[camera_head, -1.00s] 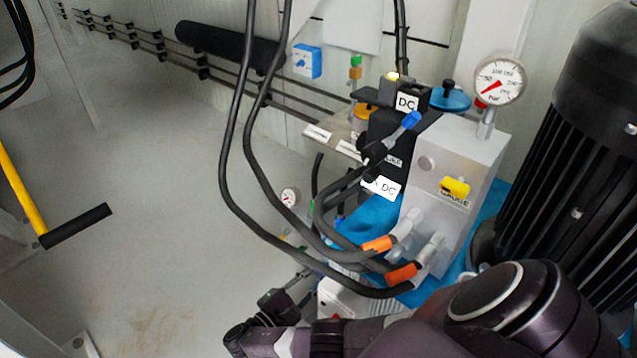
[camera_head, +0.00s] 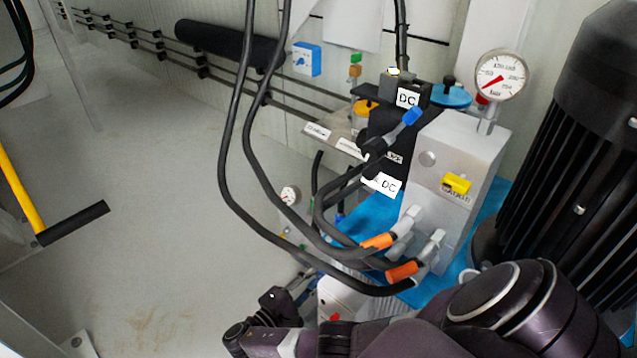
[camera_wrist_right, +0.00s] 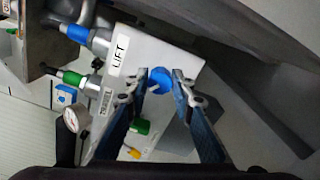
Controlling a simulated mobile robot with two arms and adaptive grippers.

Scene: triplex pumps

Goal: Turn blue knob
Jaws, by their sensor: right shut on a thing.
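In the right wrist view a small blue knob (camera_wrist_right: 160,79) sits on the pale block, just below the white LIFT label (camera_wrist_right: 119,57). The two blue-lined fingers of my right gripper (camera_wrist_right: 161,84) are closed on it, one on each side. In the head view my right arm reaches in from the lower right. Its wrist shows at the bottom, while the fingers and this knob are hidden there. My left gripper is not in view.
In the head view a grey block with a gauge (camera_head: 499,76) and orange-collared hoses (camera_head: 377,241) stands beside a black finned motor (camera_head: 574,150). Black hoses hang in front. In the wrist view a blue fitting (camera_wrist_right: 75,32) and green fittings (camera_wrist_right: 72,78) are near the fingers.

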